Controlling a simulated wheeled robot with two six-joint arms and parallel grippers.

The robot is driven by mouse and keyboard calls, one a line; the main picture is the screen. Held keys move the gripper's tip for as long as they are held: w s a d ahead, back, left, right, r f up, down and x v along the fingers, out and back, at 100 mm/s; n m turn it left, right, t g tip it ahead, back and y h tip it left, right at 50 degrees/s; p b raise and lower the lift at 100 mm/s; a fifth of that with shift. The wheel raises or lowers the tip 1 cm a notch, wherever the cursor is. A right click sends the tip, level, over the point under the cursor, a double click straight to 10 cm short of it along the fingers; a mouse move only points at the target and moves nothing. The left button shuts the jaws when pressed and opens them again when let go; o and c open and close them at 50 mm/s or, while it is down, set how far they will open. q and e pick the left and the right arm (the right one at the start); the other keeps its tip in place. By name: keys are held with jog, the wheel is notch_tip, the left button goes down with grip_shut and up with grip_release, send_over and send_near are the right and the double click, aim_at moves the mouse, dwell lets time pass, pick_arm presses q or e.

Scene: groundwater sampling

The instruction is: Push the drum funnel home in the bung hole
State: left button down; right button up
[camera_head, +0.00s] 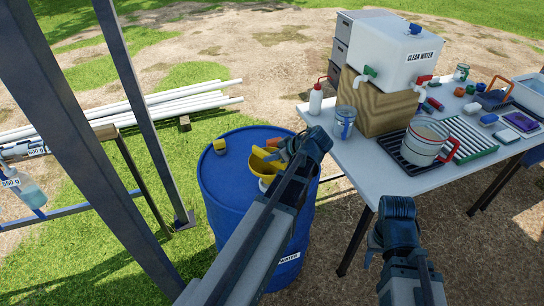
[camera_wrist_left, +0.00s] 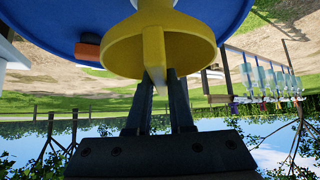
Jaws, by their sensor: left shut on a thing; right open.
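The yellow drum funnel (camera_head: 262,166) is at the top of the blue drum (camera_head: 222,182), near the drum's right side. My left gripper (camera_head: 277,155) is shut on the funnel's yellow tab. In the left wrist view, the tab (camera_wrist_left: 154,55) runs between the two fingers (camera_wrist_left: 158,98), and the funnel's bowl (camera_wrist_left: 185,38) lies in front of the blue drum top. A small white part shows below the funnel in the head view. The bung hole is hidden, so I cannot tell how deep the funnel sits. My right gripper (camera_head: 372,247) is open and empty beside the table.
A yellow cap (camera_head: 219,146) and an orange piece (camera_head: 273,142) are on the drum top. The white table (camera_head: 350,170) on the right bears a clean water tank (camera_head: 400,50), a steel jug (camera_head: 423,142) and a wash bottle (camera_head: 315,100). A metal frame post (camera_head: 90,140) stands left.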

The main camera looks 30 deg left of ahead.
aim_at(271, 163)
pick_arm(q)
jog(key=shift+f+b, duration=1.5)
jog(key=shift+f, duration=0.05)
jog(key=c, duration=0.7)
grip_release()
jog(key=p+v, duration=0.9)
jog(key=v, duration=0.4)
jog(key=shift+s+d+r+p, duration=0.1)
jog(key=shift+d+r+p, duration=0.15)
jog(key=shift+r+p, duration=0.1)
jog(key=shift+f, duration=0.1)
jog(key=s+d+f+m+h, duration=0.2)
jog(key=s+d+m, duration=0.2)
jog(key=d+m, duration=0.2)
jog(key=s+d+f+m+g+h, duration=0.1)
jog(key=s+d+f+m+h, duration=0.1)
jog(key=s+d+m, duration=0.3)
jog(key=s+d+f+m+h, duration=0.2)
jog(key=s+d+m, duration=0.3)
jog(key=d+m, duration=0.3)
jog(key=shift+s+d+f+m+g+h, duration=0.1)
jog(key=shift+m+g+h, duration=0.1)
jog(key=shift+h, duration=0.25)
jog(key=shift+s+d+f+m+g+h, duration=0.1)
jog(key=shift+f+m+g+h, duration=0.1)
jog(key=shift+h, duration=0.25)
